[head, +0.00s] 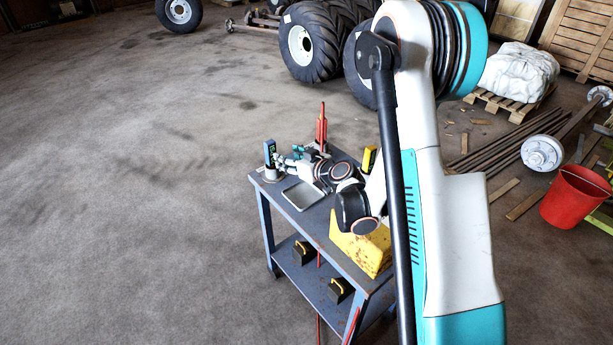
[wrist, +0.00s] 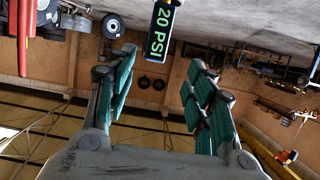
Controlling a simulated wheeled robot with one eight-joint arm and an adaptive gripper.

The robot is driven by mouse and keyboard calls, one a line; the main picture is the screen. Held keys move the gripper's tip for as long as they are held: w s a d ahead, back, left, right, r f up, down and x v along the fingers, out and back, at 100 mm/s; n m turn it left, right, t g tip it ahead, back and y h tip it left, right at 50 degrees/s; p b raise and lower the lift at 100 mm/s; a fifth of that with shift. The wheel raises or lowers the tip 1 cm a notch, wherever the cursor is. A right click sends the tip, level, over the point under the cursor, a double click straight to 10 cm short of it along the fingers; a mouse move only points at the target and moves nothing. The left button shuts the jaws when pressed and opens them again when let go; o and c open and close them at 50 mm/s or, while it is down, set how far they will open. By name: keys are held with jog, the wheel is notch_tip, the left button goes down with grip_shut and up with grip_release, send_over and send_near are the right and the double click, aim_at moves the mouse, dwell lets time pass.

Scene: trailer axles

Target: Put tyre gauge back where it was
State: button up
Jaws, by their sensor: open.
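The tyre gauge (head: 270,153) is a dark blue upright body with a lit display. It stands at the cart's far left corner, with its lower end at a small round holder (head: 272,175); how deep it sits in it I cannot tell. In the wrist view the gauge (wrist: 161,32) reads "20 PSI" and shows beyond the fingertips, in line with the gap between them. My gripper (head: 287,162) is just right of the gauge, level and pointing at it. In the wrist view my gripper (wrist: 160,60) has its green-padded fingers spread, with nothing between them.
The cart top (head: 262,184) also bears a shallow metal tray (head: 302,195), a red upright tool (head: 321,130) behind my gripper, and a yellow box (head: 362,250) under my arm. Open floor lies left of the cart. A red bucket (head: 577,197) stands at the right.

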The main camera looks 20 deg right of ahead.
jog(key=s+a+r+g, duration=0.2)
jog(key=s+a+r, duration=0.1)
jog(key=s+r, duration=0.35)
jog(key=s+a+r+g, duration=0.2)
jog(key=s+a+r, duration=0.1)
jog(key=s+r, duration=0.35)
jog(key=s+d+r+m+g+h, duration=0.1)
jog(key=s+h, duration=0.1)
jog(key=s, duration=0.9)
jog(key=s+d+r+m+g+h, duration=0.1)
jog(key=s+m+h, duration=0.1)
jog(key=s, duration=0.9)
jog(key=shift+s+d+r+m+g, duration=0.3)
jog(key=shift+s, duration=0.1)
